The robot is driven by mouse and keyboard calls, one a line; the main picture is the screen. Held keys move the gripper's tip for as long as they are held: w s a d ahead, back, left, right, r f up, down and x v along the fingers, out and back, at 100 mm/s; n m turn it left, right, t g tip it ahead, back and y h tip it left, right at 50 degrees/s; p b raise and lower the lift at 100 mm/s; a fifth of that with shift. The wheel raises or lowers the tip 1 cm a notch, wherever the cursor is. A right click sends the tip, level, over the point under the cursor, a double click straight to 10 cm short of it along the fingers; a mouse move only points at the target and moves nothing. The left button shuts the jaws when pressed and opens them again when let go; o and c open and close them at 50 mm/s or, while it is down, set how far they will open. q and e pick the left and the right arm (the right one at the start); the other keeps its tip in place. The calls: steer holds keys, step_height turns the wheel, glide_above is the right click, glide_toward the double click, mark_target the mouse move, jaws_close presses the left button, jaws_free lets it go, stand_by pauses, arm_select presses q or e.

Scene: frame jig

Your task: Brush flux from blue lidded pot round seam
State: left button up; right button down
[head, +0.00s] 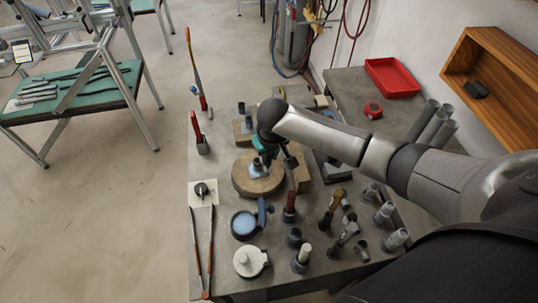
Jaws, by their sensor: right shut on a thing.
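The blue pot (244,223) stands on the bench with its blue lid (262,212) tipped up at its right side; pale blue stuff shows inside. A round wooden block (243,182) stands behind it and carries a small grey-blue metal fitting (257,168); the seam is too small to make out. My right gripper (272,155) is over this block, close to the fitting. It is shut on a slim thing, mostly hidden by the hand, so I cannot tell whether it is the brush or whether it touches the fitting. My left gripper is out of view.
Several upright tools and grey cups crowd the right front. A red tray (393,78) is at the back right.

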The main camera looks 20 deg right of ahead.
steer(key=shift+f, duration=0.55)
